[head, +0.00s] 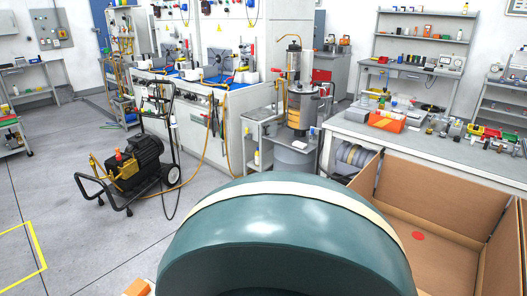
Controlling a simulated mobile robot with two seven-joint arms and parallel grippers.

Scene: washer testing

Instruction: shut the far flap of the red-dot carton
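The brown carton (440,200) stands at the right edge of the head view, open at the top. The upper part of that side stands upright, so the far flap looks raised. Narrower brown panels show at its left and right ends. The carton's near part is cut off by the frame or hidden behind a large teal rounded shape with a cream band, close to the camera. Neither gripper is in view.
A grey workbench (350,129) with an orange box (386,121) and many small parts stands right behind the carton. A wheeled pressure washer (135,165) stands on the floor at left. A small orange object (137,288) shows at the bottom edge. Grey floor at left is open.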

